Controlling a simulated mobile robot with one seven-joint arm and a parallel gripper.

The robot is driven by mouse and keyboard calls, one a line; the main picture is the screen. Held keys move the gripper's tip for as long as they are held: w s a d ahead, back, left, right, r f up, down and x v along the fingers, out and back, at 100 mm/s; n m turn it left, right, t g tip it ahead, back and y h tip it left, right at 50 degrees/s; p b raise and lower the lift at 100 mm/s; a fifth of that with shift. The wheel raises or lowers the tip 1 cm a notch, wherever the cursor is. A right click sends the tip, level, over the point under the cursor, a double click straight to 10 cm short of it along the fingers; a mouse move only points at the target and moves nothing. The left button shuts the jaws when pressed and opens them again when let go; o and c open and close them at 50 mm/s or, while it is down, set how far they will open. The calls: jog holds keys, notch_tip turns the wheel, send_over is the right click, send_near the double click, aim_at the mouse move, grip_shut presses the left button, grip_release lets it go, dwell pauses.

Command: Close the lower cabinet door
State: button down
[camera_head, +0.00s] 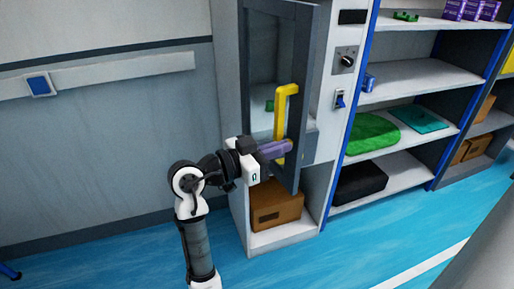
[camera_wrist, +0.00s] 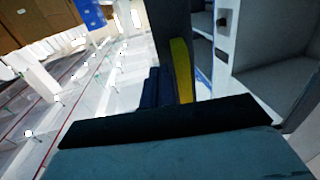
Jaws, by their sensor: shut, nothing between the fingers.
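A tall grey cabinet has a dark-framed, glass-paned door (camera_head: 309,95) that stands ajar, its free edge swung toward me. A yellow vertical handle (camera_head: 281,112) is on this door; in the wrist view the handle (camera_wrist: 182,70) is just right of the fingers. My gripper (camera_head: 288,147) is shut and empty, close to the handle's lower part; I cannot tell if it touches the handle or door. In the wrist view its dark fingers (camera_wrist: 158,87) show beyond the wrist housing. Below the door, an open compartment shows a cardboard box (camera_head: 277,209); no separate lower door is distinguishable.
An open shelf unit (camera_head: 421,78) stands right of the cabinet, with a green round item (camera_head: 372,133) and a black case (camera_head: 360,183). A wall rail (camera_head: 110,72) runs along the left. The blue floor (camera_head: 380,235) in front is clear.

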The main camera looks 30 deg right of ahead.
jog(key=shift+s+d, duration=0.1)
jog(key=shift+d, duration=1)
